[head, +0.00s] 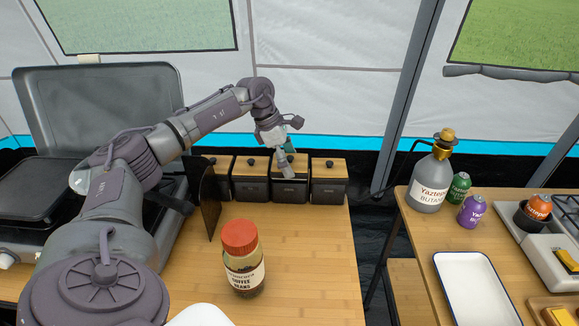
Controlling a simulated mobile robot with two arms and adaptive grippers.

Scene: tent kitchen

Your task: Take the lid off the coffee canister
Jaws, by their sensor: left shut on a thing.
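Several dark canisters with wooden lids and dark knobs stand in a row at the back of the wooden counter. My left gripper (287,171) reaches down onto the wooden lid (300,163) of one canister (289,190), second from the right. It is shut, apparently on that lid's knob, which its fingers hide. The lid appears to rest level on the canister; I cannot tell whether there is a gap. The canister labels are too small to read. A jar of coffee beans with a red lid (239,236) stands nearer the front. My right gripper is not in view.
Neighbouring canisters (328,184) (250,182) stand close on both sides. A dark upright panel (208,200) and a stove (30,200) are at the left. The counter right of the jar is clear. A separate table at the right holds a gas bottle (430,185) and a white tray (476,290).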

